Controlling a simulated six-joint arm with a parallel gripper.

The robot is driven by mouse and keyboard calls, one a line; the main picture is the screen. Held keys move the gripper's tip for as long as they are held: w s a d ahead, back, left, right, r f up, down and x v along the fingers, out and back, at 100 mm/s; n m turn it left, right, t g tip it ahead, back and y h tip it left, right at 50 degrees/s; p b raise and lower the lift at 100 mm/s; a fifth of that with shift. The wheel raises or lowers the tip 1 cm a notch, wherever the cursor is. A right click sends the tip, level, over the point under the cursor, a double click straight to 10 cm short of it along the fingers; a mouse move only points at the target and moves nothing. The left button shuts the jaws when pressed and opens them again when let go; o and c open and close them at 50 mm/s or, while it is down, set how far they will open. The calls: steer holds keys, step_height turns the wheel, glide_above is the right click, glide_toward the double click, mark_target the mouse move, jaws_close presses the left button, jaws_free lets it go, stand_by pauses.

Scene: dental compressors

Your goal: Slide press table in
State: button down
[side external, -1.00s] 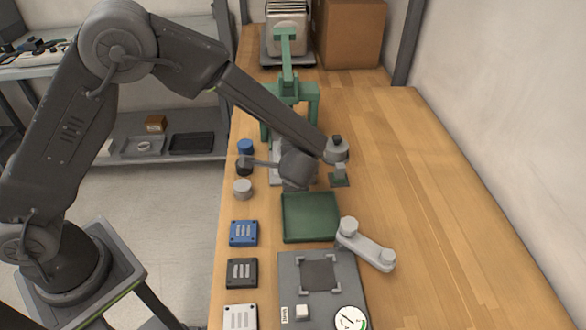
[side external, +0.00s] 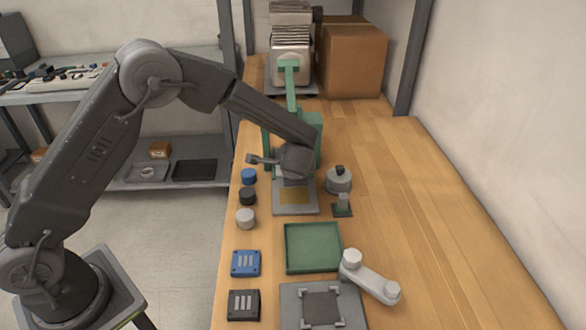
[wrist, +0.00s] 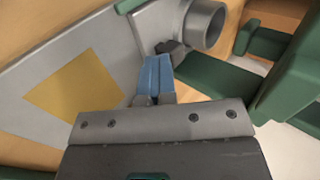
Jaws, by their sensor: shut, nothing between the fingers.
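The green press (side external: 308,128) with its long lever stands toward the back of the bench. Its table, a flat grey plate with a yellow square (side external: 295,196), extends out of the press frame toward the tray. The plate also fills the left of the wrist view (wrist: 110,45). My gripper (side external: 292,182) is low at the press end of the plate and hides that end. In the wrist view its blue fingers (wrist: 155,72) are together and empty, beside a grey round tube (wrist: 203,25) at the plate's edge. Whether they touch it cannot be told.
A green tray (side external: 313,261) lies in front of the plate. Round pots (side external: 247,197) stand left, a grey weight (side external: 339,180) and a small green stand (side external: 342,208) right. A pale link arm (side external: 370,278) lies near the front. The bench's right side is clear.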

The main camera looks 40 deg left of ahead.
steer(key=s+d, duration=0.2)
steer(key=shift+s+d, duration=0.25)
steer(key=shift+d, duration=0.15)
steer(key=v, duration=1)
steer(key=s+a+r+n+g+h, duration=0.2)
steer(key=s+a+r+n, duration=0.4)
steer(key=s+r, duration=0.45)
steer(key=s+r+n+h, duration=0.1)
steer(key=s+h, duration=0.1)
steer(key=s, duration=0.5)
steer(key=s+a+r+n+t+h, duration=0.1)
steer(key=s+r+n+h, duration=0.1)
steer(key=s, duration=0.6)
steer(key=shift+a+h, duration=0.3)
